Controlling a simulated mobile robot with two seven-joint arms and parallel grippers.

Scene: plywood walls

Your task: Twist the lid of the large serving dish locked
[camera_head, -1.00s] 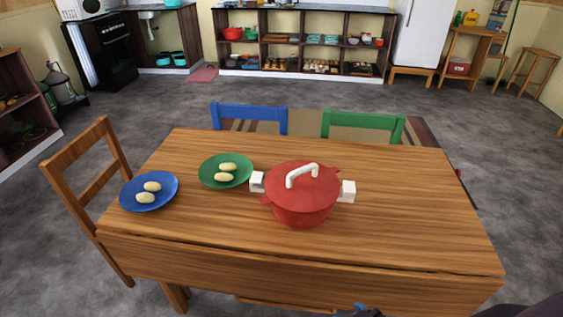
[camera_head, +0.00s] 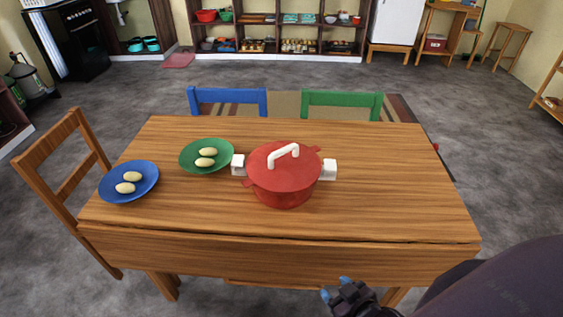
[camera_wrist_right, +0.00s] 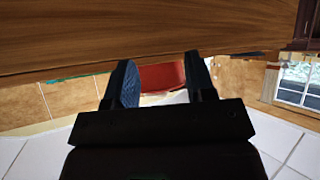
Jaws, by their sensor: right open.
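The large serving dish is a red pot (camera_head: 283,192) with white side handles, standing on the wooden table (camera_head: 390,200). Its red lid (camera_head: 262,168) sits on top, with a white arched handle (camera_head: 284,154) and small red tabs at the rim. The lid's tabs are turned away from the pot's white handles. My right gripper (camera_head: 334,289) is low at the table's front edge, apart from the dish. In the right wrist view its fingers (camera_wrist_right: 160,84) are spread and empty, near the table's underside or edge. My left gripper is not in view.
A green plate (camera_head: 190,163) and a blue plate (camera_head: 112,190), each with two pale oval pieces, lie left of the dish. Wooden, blue (camera_head: 228,95) and green (camera_head: 342,98) chairs stand around the table. The table's right side is clear.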

